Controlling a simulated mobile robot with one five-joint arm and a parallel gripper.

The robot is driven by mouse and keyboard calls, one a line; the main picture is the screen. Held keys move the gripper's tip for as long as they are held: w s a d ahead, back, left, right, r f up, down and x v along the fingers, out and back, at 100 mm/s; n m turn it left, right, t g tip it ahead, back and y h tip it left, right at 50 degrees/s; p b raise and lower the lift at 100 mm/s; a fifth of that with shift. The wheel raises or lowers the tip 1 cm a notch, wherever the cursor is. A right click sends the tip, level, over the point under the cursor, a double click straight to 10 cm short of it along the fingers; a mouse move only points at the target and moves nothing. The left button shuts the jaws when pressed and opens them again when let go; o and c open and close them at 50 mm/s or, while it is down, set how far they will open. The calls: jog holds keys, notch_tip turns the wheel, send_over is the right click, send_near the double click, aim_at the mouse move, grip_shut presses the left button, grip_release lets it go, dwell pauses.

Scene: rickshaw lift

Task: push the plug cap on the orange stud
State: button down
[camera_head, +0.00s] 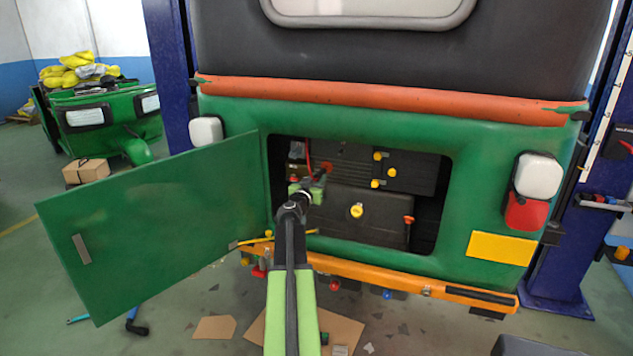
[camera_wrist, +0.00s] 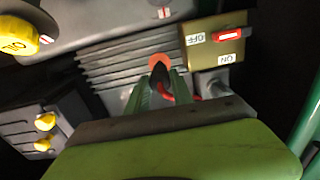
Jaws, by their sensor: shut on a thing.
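My gripper (camera_head: 318,180) reaches into the open rear compartment of the green rickshaw and is shut on a small black plug cap. In the wrist view my gripper (camera_wrist: 160,90) has its two green fingers on either side of the black cap (camera_wrist: 159,74). A red cable shows between the fingers. The orange stud (camera_wrist: 160,60) shows as an orange-red disc right behind the cap, in front of a ribbed grey-black housing. In the head view the orange stud (camera_head: 327,166) is just past the fingertips. Whether the cap touches or covers it cannot be told.
A switch box (camera_wrist: 213,45) marked ON and OFF with a red lever sits right of the stud. Several yellow knobs (camera_head: 377,156) sit on the black units. A lower black box (camera_head: 368,209) is close below. The open green door (camera_head: 155,225) stands at left.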

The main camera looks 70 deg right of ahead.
aim_at(318, 179)
jog(key=shift+d, duration=1.7)
dwell(1.7)
jog(key=c, duration=1)
grip_release()
jog(key=shift+c, duration=0.2)
jog(key=shift+c, duration=0.6)
jog(key=shift+a, duration=0.15)
jog(key=shift+s+a, duration=0.15)
jog(key=shift+a, duration=3.75)
jog(key=a, duration=1.1)
jog(key=shift+s, duration=0.3)
